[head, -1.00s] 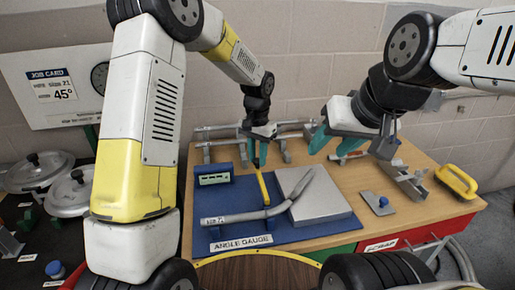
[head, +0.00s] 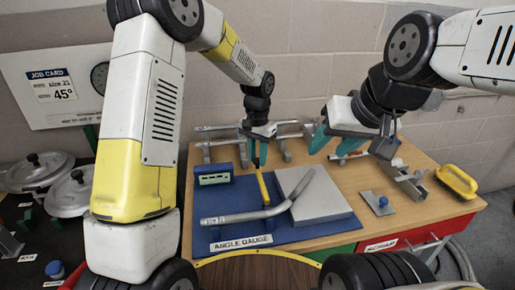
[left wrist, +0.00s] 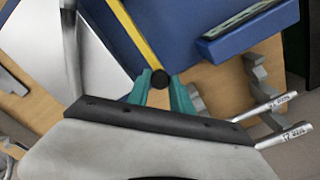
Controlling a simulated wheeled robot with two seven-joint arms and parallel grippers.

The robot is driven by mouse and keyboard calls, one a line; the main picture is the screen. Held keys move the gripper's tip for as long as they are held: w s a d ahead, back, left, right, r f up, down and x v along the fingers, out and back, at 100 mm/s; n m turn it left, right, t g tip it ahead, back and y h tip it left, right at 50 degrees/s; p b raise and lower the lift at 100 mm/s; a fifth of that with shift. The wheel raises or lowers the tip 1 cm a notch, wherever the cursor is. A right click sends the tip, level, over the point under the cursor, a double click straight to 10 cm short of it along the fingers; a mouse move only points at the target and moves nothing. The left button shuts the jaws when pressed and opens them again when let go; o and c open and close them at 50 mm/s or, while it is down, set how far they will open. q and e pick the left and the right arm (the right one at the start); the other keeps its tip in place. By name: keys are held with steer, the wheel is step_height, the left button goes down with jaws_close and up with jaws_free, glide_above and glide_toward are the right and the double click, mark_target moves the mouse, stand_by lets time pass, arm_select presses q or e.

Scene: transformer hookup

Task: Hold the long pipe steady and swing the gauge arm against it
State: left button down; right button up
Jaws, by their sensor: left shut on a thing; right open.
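The long pipe (head: 245,215), grey and bent, lies on the blue angle gauge (head: 290,236). Its labelled end points left and its bent end runs up along a grey plate (head: 326,204). The yellow gauge arm (head: 262,187) stands up from near the pipe's bend toward the back. My left gripper (head: 258,153) is shut on the black knob at the gauge arm's far end; in the left wrist view the knob (left wrist: 159,78) sits between the teal fingertips.
A blue block with a green display (head: 214,179) stands on the gauge's left. Several pipes lie on a rack (head: 220,142) behind. Lidded pots (head: 38,172) stand left.

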arm_select(q)
steer(key=shift+d, duration=0.15)
steer(key=d+m, duration=0.2)
steer(key=d, duration=0.1)
steer(key=s+d+m, duration=0.1)
steer(key=d+m, duration=0.4)
steer(key=d, duration=0.1)
steer(key=shift+s+m, duration=0.15)
steer(key=shift+m, duration=0.25)
steer(key=shift+s+d+r+m, duration=0.1)
steer(key=shift+s+d+m, duration=0.25)
steer(key=shift+d+m, duration=0.2)
steer(key=shift+s+d+m, duration=0.35)
steer(key=shift+d+m, duration=0.1)
steer(key=shift+d, duration=0.1)
steer(key=c, duration=1.1)
jaws_free()
steer(key=shift+c, duration=0.2)
